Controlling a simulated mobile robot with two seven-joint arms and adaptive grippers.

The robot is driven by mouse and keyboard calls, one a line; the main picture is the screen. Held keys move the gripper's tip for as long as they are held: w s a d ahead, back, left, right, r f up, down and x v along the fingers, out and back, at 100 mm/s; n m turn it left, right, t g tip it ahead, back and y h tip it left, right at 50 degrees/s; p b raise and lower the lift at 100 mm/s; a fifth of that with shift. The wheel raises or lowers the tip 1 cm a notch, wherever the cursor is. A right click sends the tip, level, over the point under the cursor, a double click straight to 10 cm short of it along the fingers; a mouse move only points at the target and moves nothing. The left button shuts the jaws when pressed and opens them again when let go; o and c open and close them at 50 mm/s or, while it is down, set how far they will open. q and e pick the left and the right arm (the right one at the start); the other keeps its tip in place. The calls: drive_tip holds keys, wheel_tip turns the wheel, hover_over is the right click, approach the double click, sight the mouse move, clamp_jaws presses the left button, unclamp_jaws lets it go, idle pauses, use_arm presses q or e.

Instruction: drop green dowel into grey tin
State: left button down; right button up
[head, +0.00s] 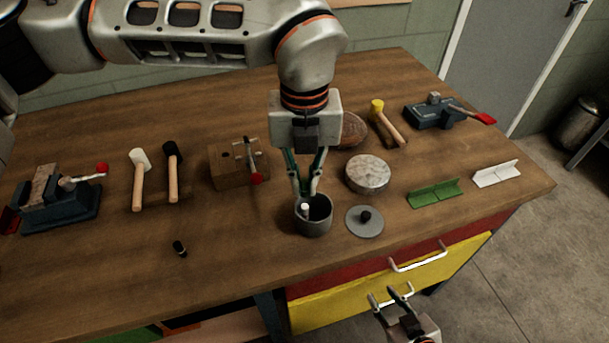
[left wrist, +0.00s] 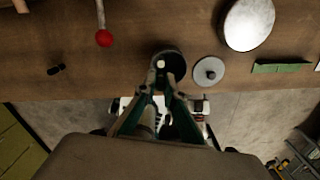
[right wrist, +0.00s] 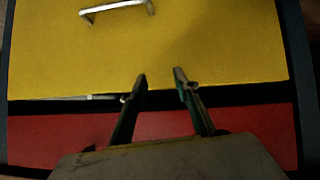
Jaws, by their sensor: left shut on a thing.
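The grey tin (head: 314,226) stands open near the front edge of the bench; it also shows in the left wrist view (left wrist: 180,66). My left gripper (head: 306,196) points down at the tin's mouth, its fingertips close together around a small peg with a pale end (head: 304,209). The pale end shows at the fingertips in the left wrist view (left wrist: 161,64). I see no green on this peg, and the fingers and tin wall hide part of it. My right gripper (right wrist: 158,82) is open and empty, low before the yellow drawer.
A grey lid with a black knob (head: 365,221) lies right of the tin. A round metal tin (head: 367,173) is behind it. A short black dowel (head: 180,248) lies at left. A wooden block (head: 228,168), mallets and green angle piece (head: 435,193) stand around. The yellow drawer (head: 350,303) is below.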

sight(305, 180)
use_arm(q)
drive_tip(key=c, duration=2)
unclamp_jaws()
drive_tip(key=shift+c, duration=0.2)
wheel_tip(305, 180, up, 12)
